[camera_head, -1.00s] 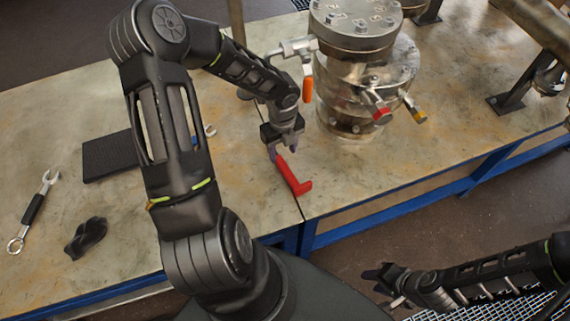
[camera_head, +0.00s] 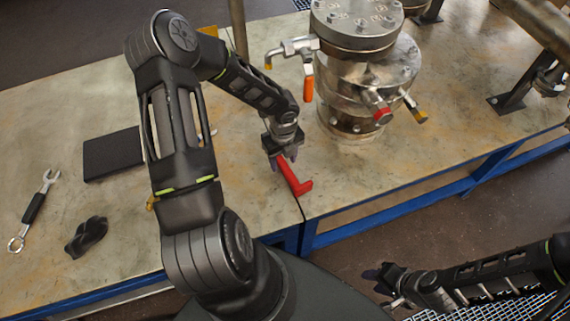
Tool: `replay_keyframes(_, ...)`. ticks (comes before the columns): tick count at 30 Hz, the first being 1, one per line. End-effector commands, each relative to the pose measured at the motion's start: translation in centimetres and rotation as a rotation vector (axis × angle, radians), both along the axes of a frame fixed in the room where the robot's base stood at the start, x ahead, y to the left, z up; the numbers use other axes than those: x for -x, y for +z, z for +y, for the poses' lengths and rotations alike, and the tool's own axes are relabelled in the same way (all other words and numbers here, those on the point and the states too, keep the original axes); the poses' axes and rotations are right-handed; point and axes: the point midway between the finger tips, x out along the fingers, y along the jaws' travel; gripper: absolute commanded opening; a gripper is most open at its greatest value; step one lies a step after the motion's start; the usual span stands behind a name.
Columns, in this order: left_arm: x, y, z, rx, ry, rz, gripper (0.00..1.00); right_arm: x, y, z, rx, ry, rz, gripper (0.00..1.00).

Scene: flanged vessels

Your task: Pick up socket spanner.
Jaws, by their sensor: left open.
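A red L-shaped tool (camera_head: 296,181), apparently the socket spanner, lies on the worktable (camera_head: 360,180) near its front edge. Its short bent end points to the right. My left gripper (camera_head: 284,160) points down at the tool's far end with its jaws open. The fingers hide that end, and I cannot tell whether they touch it. My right gripper (camera_head: 376,282) is at the lower right, in front of the table and away from the tool. Its jaw opening is not clear.
A flanged metal vessel (camera_head: 365,75) with orange, red and yellow valve handles stands just behind the tool. A combination wrench (camera_head: 35,208), a dark twisted object (camera_head: 86,238) and a black pad (camera_head: 112,155) lie at the left. Table right of the tool is clear.

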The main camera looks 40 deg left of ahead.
Motion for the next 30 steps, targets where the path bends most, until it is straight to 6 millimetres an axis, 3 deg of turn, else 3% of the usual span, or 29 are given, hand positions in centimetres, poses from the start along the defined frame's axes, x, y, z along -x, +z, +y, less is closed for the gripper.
replay_keyframes(6, 0.0, -2.2, 0.0, 0.000, 0.000, -0.001, 0.49, 0.0, 0.0, 0.0, 0.000, 0.000, 0.000, 0.36)
replay_keyframes(23, 0.0, -2.3, 0.0, 0.000, 0.000, -0.001, 0.49, 0.0, 0.0, 0.0, 0.000, 0.000, 0.000, 0.36)
replay_keyframes(30, 0.0, -2.3, 0.0, 0.000, 0.000, -0.001, 0.32, 0.0, 0.0, 0.0, 0.000, 0.000, 0.000, 0.36)
